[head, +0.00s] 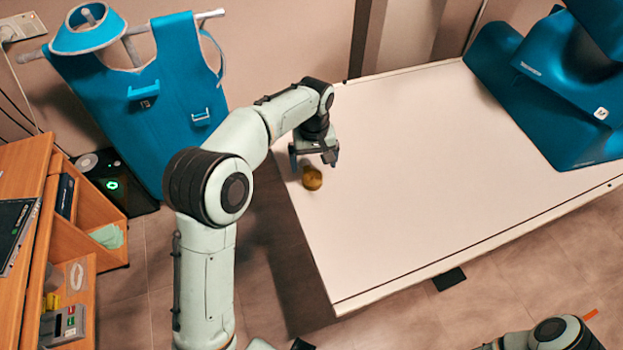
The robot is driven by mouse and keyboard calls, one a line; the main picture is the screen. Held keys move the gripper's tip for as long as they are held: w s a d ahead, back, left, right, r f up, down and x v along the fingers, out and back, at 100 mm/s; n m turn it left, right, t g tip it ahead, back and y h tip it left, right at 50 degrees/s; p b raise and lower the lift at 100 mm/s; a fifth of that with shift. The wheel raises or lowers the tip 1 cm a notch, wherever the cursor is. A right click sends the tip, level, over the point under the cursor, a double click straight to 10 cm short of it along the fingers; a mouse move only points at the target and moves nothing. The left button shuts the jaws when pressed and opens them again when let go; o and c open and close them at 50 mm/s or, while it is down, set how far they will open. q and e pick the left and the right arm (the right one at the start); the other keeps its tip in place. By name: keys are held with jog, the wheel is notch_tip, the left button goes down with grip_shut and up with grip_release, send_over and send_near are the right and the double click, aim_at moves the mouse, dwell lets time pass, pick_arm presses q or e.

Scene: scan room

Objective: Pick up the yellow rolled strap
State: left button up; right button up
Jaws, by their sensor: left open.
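The yellow rolled strap (312,179) is a small, dark-yellow roll on the white table (420,190), near its left edge. My left gripper (313,164) points down just behind and above the strap, with its fingers apart. The strap shows just in front of the fingers; I cannot tell whether it lies partly between them. My right gripper is out of view; only part of my right arm shows at the bottom right.
Blue padded equipment (560,85) stands on the table's right end. A blue apron (150,100) hangs at the back left. A wooden shelf unit (40,200) with small items stands at the left. The middle of the table is clear.

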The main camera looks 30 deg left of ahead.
aim_at(312, 176)
pick_arm(q)
jog(key=f, duration=0.5)
jog(key=shift+s+a+f, duration=0.15)
jog(key=shift+a+f, duration=0.05)
jog(key=shift+f, duration=0.2)
jog(key=c, duration=1.2)
